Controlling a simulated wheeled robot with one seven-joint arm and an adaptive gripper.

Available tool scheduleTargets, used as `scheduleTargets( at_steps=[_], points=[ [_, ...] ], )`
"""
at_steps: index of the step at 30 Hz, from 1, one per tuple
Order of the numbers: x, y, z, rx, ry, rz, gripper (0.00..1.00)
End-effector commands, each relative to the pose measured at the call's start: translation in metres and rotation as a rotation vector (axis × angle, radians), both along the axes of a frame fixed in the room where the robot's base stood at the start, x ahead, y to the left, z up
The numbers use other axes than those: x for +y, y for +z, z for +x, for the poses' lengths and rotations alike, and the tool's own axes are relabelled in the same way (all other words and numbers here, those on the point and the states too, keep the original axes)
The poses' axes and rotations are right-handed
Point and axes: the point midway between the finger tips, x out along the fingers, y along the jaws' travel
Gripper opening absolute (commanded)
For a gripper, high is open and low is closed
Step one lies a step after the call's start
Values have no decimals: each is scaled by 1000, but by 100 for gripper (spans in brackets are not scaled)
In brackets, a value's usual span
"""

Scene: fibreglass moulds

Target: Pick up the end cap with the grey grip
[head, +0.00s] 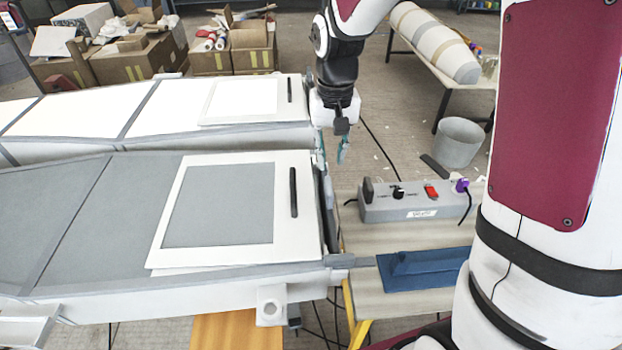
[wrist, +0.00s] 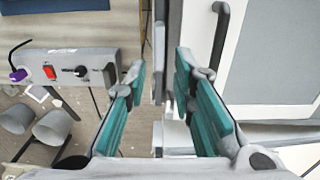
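My gripper (head: 342,145) is pointing down beyond the right ends of two long moulds. In the wrist view its teal fingers (wrist: 163,105) are wide apart, with nothing held. A narrow upright grey bar (wrist: 159,55) shows between them, farther off, beside the mould's end; it looks like a grip, but I cannot tell for sure. The end cap itself is seen edge-on at the near mould's right end (head: 328,215), and its face is hidden in the head view. The near mould (head: 75,195) carries a white-framed panel (head: 285,235) with a dark handle (head: 293,192).
A grey switch box (head: 385,209) with a red switch and purple plug stands on a wooden bench right of the moulds. A blue plate (head: 440,275) lies in front of it. A far mould (head: 170,105) lies behind the near one. A grey bin (head: 458,143) stands on the floor.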

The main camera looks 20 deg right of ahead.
Motion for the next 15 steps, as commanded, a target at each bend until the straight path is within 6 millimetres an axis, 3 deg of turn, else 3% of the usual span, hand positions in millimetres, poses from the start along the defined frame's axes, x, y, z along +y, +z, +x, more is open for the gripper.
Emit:
scheduleTargets(
  at_steps=[5,15],
  points=[
    [0,-17,3,12,-4,1,23],
    [0,-76,2,12,-3,1,23]
  ],
)
